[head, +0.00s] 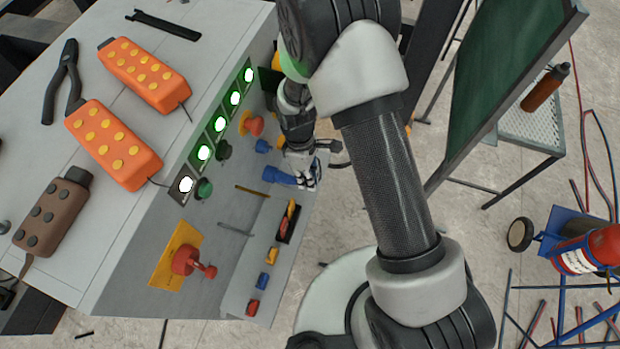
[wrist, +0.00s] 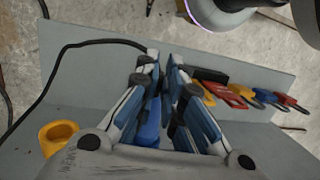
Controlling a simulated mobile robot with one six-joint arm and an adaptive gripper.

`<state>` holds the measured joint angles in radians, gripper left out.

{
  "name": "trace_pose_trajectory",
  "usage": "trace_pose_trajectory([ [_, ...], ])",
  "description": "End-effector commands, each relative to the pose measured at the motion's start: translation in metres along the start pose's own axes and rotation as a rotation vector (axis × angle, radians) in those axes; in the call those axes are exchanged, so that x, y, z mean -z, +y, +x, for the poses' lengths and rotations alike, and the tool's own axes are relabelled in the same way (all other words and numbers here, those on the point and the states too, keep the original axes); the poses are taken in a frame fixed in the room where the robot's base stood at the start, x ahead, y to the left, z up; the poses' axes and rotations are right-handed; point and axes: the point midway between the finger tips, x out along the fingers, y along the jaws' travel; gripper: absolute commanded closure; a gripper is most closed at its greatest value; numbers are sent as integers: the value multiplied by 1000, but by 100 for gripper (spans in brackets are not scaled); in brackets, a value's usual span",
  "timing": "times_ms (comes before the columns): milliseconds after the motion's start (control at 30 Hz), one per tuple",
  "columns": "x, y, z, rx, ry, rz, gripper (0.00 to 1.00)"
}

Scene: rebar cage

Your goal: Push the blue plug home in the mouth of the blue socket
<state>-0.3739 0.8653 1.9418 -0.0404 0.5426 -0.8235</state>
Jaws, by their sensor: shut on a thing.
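My gripper (head: 306,172) is at the grey console's front face, its fingers closed together. A blue cylindrical piece (head: 278,175) spans from the gripper's tips towards the face. In the wrist view my gripper (wrist: 160,75) has blue-sided fingers, with blue (wrist: 148,125) showing between them. I take the held thing to be the blue plug, mostly hidden by the fingers. I cannot tell where plug and blue socket meet, or how deep the plug sits. A black cable (wrist: 92,45) runs left from the fingertips.
A yellow ring-shaped part (wrist: 58,135) is close on the left in the wrist view. Red, yellow and blue plugs (wrist: 235,95) lie along the ledge to the right. A red emergency knob (head: 187,262) and green buttons (head: 205,188) stick out from the console.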

Motion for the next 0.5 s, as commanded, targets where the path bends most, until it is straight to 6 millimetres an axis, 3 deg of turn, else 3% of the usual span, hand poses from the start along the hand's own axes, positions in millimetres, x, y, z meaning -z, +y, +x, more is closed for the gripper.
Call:
trace_pose_trajectory([
  [467,8,0,-2,-3,2,-1,100],
  [500,8,0,-2,-3,3,-1,91],
])
